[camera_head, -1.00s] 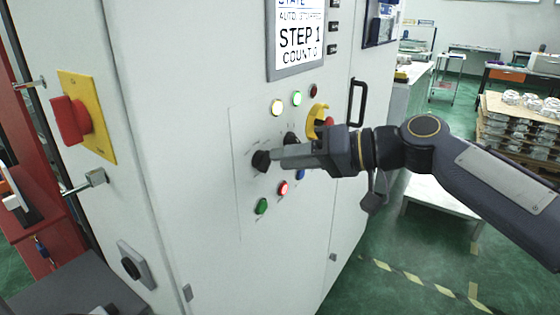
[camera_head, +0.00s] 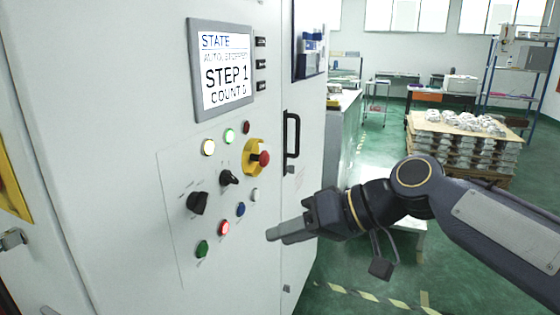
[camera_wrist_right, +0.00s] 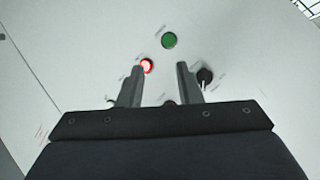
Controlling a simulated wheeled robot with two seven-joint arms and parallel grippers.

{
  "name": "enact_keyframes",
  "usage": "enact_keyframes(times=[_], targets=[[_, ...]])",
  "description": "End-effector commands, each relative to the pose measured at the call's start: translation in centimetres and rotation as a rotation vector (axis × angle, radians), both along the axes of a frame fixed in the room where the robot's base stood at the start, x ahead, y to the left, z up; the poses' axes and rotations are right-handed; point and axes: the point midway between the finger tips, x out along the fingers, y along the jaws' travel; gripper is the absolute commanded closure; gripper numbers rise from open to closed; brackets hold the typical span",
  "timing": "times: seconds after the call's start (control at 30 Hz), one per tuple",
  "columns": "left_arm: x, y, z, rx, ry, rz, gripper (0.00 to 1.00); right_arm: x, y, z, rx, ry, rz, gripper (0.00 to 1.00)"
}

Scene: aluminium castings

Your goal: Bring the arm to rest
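My right arm comes in from the right in the head view. Its gripper (camera_head: 275,235) is in front of the white control cabinet (camera_head: 130,130), to the right of and below the lower black selector knob (camera_head: 198,203), and apart from it. In the right wrist view the gripper (camera_wrist_right: 159,72) has its two fingers spread with nothing held between them. Beyond the fingertips are the lit red button (camera_wrist_right: 147,66), the green button (camera_wrist_right: 169,40) and a black knob (camera_wrist_right: 205,77). My left gripper is not in view.
The panel also carries a yellow-collared red emergency stop (camera_head: 262,158), a second black knob (camera_head: 229,178) and a screen (camera_head: 226,76) reading STEP 1. A black door handle (camera_head: 291,135) juts out. A pallet of castings (camera_head: 460,140) stands at the back right.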

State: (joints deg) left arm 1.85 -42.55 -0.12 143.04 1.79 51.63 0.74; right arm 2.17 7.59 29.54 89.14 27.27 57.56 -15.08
Motion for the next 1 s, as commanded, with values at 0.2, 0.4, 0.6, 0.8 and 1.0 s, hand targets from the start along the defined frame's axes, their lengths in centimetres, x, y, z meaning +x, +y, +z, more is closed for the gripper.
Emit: enact_keyframes(times=[0.2,0.4,0.6,0.8,1.0], targets=[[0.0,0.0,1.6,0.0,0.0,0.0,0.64,-7.3,-11.9,-7.8,-0.287,0.062,-0.342,0.68],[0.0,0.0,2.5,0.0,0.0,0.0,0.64,-14.8,-18.7,-14.7,-0.377,0.15,-0.577,0.68],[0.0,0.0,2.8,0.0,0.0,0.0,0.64,-18.5,-20.3,-18.5,-0.385,0.199,-0.667,0.68],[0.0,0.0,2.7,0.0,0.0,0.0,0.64,-18.9,-20.4,-19.0,-0.387,0.205,-0.675,0.68],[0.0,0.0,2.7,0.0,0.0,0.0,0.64,-18.9,-20.4,-19.0,-0.386,0.204,-0.674,0.68]])
